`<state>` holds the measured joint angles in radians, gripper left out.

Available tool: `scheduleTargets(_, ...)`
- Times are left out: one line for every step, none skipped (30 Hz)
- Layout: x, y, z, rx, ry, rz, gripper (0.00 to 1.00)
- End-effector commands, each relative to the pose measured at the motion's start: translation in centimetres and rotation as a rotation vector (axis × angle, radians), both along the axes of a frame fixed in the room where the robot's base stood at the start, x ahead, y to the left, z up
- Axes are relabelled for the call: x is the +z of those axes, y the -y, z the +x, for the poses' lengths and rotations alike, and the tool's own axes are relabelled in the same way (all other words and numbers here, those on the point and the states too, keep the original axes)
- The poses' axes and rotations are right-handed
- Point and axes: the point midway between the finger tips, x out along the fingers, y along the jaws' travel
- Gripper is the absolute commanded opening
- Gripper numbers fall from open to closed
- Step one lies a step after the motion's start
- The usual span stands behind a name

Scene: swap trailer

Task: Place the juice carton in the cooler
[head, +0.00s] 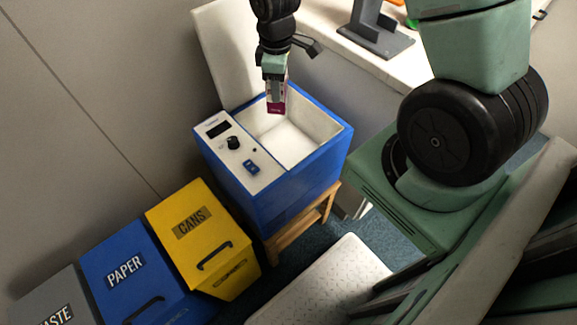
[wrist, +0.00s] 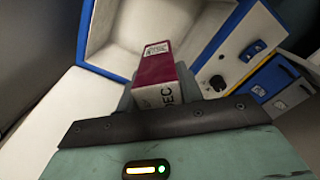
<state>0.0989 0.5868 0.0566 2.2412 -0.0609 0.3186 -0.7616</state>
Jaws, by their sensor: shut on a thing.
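The juice carton (head: 277,102), dark magenta and white, is held in my gripper (head: 274,88), pointing down over the cooler's opening. It also shows in the wrist view (wrist: 160,72), standing out past the gripper's dark edge. The cooler (head: 315,155) is a blue box with a white inside and a control panel on its left side. Its white lid (head: 221,55) stands open at the back. The carton's lower end appears over the open cavity in the head view. I cannot tell how far it is above the cooler floor. The fingertips are partly hidden.
The cooler stands on a wooden stand (head: 297,228). Yellow cans (head: 193,230), blue paper (head: 127,268) and grey waste (head: 57,302) bins stand at the lower left. A white counter (head: 350,45) with a grey stand (head: 374,35) is behind the cooler.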

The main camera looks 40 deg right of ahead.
Motion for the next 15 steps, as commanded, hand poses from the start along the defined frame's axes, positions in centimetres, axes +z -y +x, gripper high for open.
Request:
scheduleTargets(-2.7, 0.3, 0.0, 0.069, 0.002, 0.000, 0.04)
scheduleTargets(-3.3, 0.4, -0.1, 0.116, 0.003, 0.000, 0.04)
scheduleTargets(-4.3, 0.6, -0.1, 0.178, 0.004, 0.000, 0.04)
scheduleTargets(-4.9, 0.7, -0.2, 0.227, 0.005, 0.000, 0.04)
scheduleTargets(-5.6, 0.8, -0.2, 0.274, 0.006, -0.001, 0.04)
scheduleTargets(-6.5, 0.9, -0.3, 0.338, 0.006, -0.001, 0.04)
scheduleTargets(-7.1, 1.1, -0.3, 0.384, 0.008, -0.002, 0.04)
scheduleTargets(-7.8, 1.2, -0.4, 0.430, 0.007, -0.003, 0.04)
scheduleTargets(-8.6, 1.4, -0.4, 0.490, 0.007, -0.003, 0.04)
scheduleTargets(-9.1, 1.5, -0.5, 0.532, 0.008, -0.004, 0.04)
scheduleTargets(-9.6, 1.6, -0.5, 0.571, 0.008, -0.005, 0.04)
scheduleTargets(-10.2, 1.7, -0.5, 0.621, 0.010, -0.006, 0.04)
scheduleTargets(-10.5, 1.8, -0.6, 0.656, 0.010, -0.007, 0.04)
scheduleTargets(-10.9, 1.9, -0.6, 0.687, 0.010, -0.008, 0.04)
scheduleTargets(-11.3, 2.0, -0.6, 0.725, 0.009, -0.009, 0.04)
